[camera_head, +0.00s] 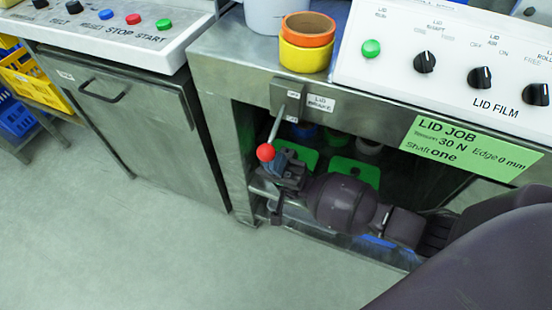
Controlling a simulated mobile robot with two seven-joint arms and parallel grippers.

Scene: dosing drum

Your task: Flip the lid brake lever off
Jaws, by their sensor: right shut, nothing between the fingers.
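The lid brake lever (274,128) is a thin metal rod with a red ball knob (265,152) at its lower end. It hangs down and slightly left from a grey switch box (286,98) on the front of the steel bench. A label reading "LID BRAKE" (320,103) is beside the box. My right gripper (275,205) is just below the red knob, with its arm coming in from the right. It is shut and holds nothing. I cannot tell whether it touches the knob. My left gripper is not in view.
A white control panel (455,60) with a green button and several black knobs is at upper right. A green "LID JOB" card (470,150) hangs below it. Orange and yellow rings (306,45) stand on the bench. Open floor (110,240) is at lower left.

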